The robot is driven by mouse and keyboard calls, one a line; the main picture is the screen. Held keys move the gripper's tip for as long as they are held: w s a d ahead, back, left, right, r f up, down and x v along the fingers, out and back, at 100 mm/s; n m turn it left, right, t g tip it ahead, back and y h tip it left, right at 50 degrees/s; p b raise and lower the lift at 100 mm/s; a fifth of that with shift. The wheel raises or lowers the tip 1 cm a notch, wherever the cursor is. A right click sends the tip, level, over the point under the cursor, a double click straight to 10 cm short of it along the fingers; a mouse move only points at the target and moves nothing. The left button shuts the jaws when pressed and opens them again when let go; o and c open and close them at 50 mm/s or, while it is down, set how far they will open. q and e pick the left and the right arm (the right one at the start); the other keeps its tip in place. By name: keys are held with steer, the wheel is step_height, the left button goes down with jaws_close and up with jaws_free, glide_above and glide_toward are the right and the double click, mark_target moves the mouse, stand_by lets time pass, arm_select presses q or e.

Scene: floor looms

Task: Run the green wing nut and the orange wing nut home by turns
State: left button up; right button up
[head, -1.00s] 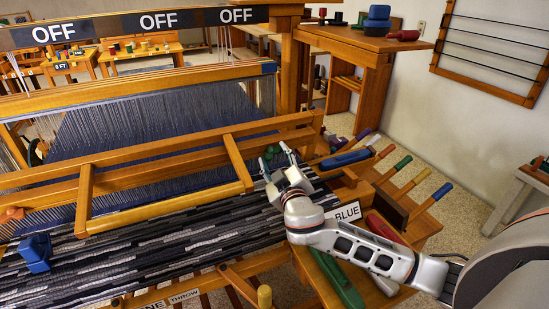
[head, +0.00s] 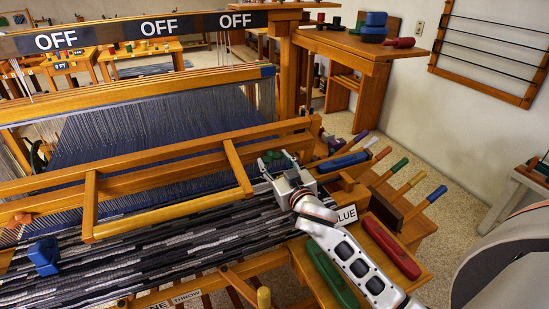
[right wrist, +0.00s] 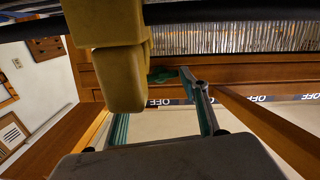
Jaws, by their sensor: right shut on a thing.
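The green wing nut (head: 272,156) is at the right end of the loom's front wooden frame, in the head view. My right gripper (head: 277,161) reaches it from the front, with its fingers on either side, shut on it. In the right wrist view part of the green wing nut (right wrist: 162,75) shows between the fingers; a yellowish block in front hides some of that view. The orange wing nut (head: 20,219) is at the left end of the same frame, with no gripper near it. My left gripper is not in view.
A blue block-like thing (head: 44,256) sits on the striped cloth (head: 170,255) at left. A side bench (head: 375,275) at right holds a red shuttle (head: 391,247) and a green shuttle (head: 332,277). Coloured handles stick out behind it. A wooden bar frame (head: 165,212) lies over the cloth.

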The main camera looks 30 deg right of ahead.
steer(key=shift+m+p, duration=0.5)
steer(key=o, duration=1.1)
steer(key=s, duration=1.2)
steer(key=shift+a+r, duration=0.3)
steer(key=shift+a, duration=0.05)
